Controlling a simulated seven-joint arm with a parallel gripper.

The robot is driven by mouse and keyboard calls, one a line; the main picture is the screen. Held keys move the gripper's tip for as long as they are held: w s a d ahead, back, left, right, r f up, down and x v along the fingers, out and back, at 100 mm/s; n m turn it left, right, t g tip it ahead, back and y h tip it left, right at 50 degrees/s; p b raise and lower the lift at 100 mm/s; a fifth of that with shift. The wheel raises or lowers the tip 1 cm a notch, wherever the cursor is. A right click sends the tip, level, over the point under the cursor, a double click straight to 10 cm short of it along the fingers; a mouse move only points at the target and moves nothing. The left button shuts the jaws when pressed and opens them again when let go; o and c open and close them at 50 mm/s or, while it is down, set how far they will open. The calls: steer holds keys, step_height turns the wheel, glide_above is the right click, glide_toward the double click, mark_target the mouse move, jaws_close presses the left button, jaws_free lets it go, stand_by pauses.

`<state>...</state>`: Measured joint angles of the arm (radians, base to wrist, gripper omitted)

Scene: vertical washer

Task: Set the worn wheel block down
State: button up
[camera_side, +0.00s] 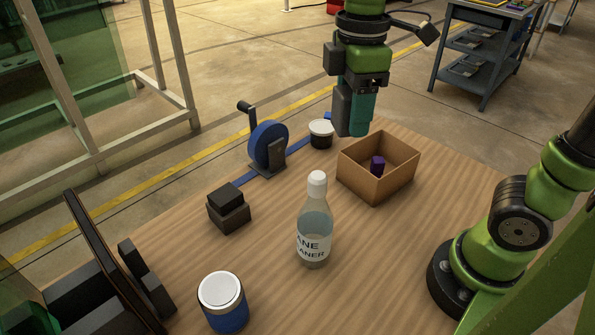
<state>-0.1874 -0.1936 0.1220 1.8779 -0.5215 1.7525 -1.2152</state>
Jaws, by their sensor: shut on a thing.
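My gripper (352,128) points down above the back rim of an open cardboard box (376,190), clear of the table. It is shut on a block, taken to be the worn wheel block. Teal and dark grey parts show at the jaws, and I cannot tell block from finger there. A small dark purple block (377,164) lies inside the box, below and apart from my gripper. A blue wheel (268,143) with a crank handle stands upright on a dark mount at the back left of the table, along a blue strip.
A dark block fixture (229,210) sits left of centre at the strip's end. A cleaner bottle (314,230) stands mid-table, a blue white-lidded jar (222,302) at the front, and a dark white-lidded jar (321,133) near the box. The table's right part (440,195) is clear.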

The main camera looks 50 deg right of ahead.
steer(key=d+m, duration=0.2)
steer(key=d, duration=0.4)
steer(key=f, duration=2.2)
steer(key=shift+w+a+f, duration=0.1)
steer(key=shift+w+f, duration=0.1)
glide_above(295, 191)
steer(key=shift+a+f, duration=0.1)
steer(key=shift+f, duration=2.6)
steer(key=shift+f, duration=0.1)
steer(key=o, duration=1.1)
